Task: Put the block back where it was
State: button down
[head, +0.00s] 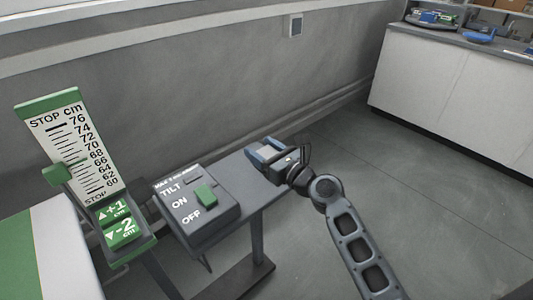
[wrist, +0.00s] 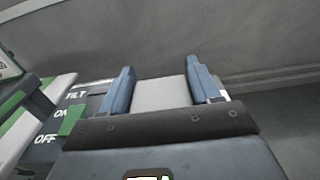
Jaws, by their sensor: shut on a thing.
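My gripper (head: 268,152) is at the far right end of the narrow grey shelf (head: 238,172), to the right of the switch box. In the wrist view, its two blue fingers (wrist: 158,82) stand on either side of a pale grey block (wrist: 162,95) and are shut on it. In the head view the block is a small pale patch between the fingers. I cannot tell whether its underside touches the shelf.
A dark control box (head: 197,210) with a green switch and TILT, ON, OFF labels stands on the shelf. A white counter (head: 450,85) stands far right; the floor between is clear.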

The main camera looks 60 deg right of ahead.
jog(key=w+f, duration=0.1)
jog(key=w, duration=0.1)
jog(key=w+a+f+b, duration=0.1)
jog(key=w+f, duration=0.1)
jog(key=w, duration=0.1)
jog(key=w+a+f, duration=0.1)
jog(key=w, duration=0.1)
jog(key=shift+w+a+f, duration=0.15)
jog(key=shift+a, duration=0.1)
jog(key=shift+f+b, duration=1.7)
jog(key=shift+f, duration=0.3)
jog(key=shift+f, duration=0.2)
jog(key=shift+c, duration=1.2)
grip_release()
jog(key=shift+f, duration=0.1)
jog(key=v, duration=0.6)
jog(key=b+v, duration=0.1)
jog(key=v, duration=0.5)
jog(key=shift+r, duration=0.2)
jog(key=shift+a, duration=0.1)
